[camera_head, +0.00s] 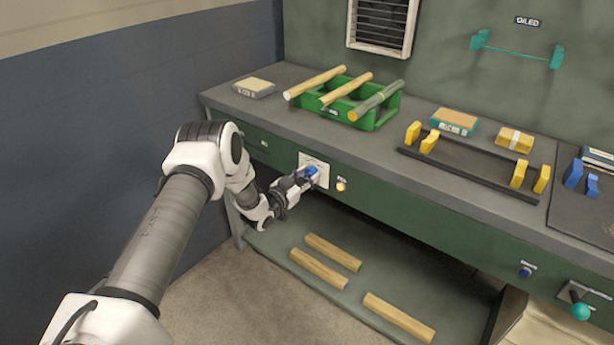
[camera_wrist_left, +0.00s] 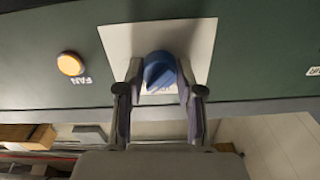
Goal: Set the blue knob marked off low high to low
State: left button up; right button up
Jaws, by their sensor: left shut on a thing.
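The blue knob (camera_head: 311,171) sits on a pale square plate (camera_head: 322,170) on the front of the green bench. In the left wrist view the knob (camera_wrist_left: 160,72) shows between the fingers, against the plate (camera_wrist_left: 205,42). My left gripper (camera_head: 302,176) is shut on the knob, with one finger on each side; it also shows in the left wrist view (camera_wrist_left: 158,88). The plate's markings cannot be read, and the knob's setting cannot be told. My right gripper is not in view.
A lit amber button (camera_head: 340,185) labelled FAN is right of the plate. A green rack (camera_head: 372,118) with wooden rods stands on the bench top (camera_head: 290,84). Several wood pieces lie on the lower shelf (camera_head: 283,237). A teal-ended lever (camera_head: 580,310) sticks out at far right.

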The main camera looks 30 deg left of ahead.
pick_arm(q)
jog(key=n+b, duration=0.2)
jog(key=n, duration=0.1)
jog(key=shift+f+n+b, duration=0.15)
jog(key=shift+n+b, duration=0.25)
jog(key=n+b, duration=0.1)
jog(key=n, duration=0.2)
jog(key=shift+b, duration=0.4)
jog(key=shift+n+b, duration=0.5)
jog(key=shift+n, duration=0.5)
jog(key=o, duration=1.1)
jog(key=shift+o, duration=0.2)
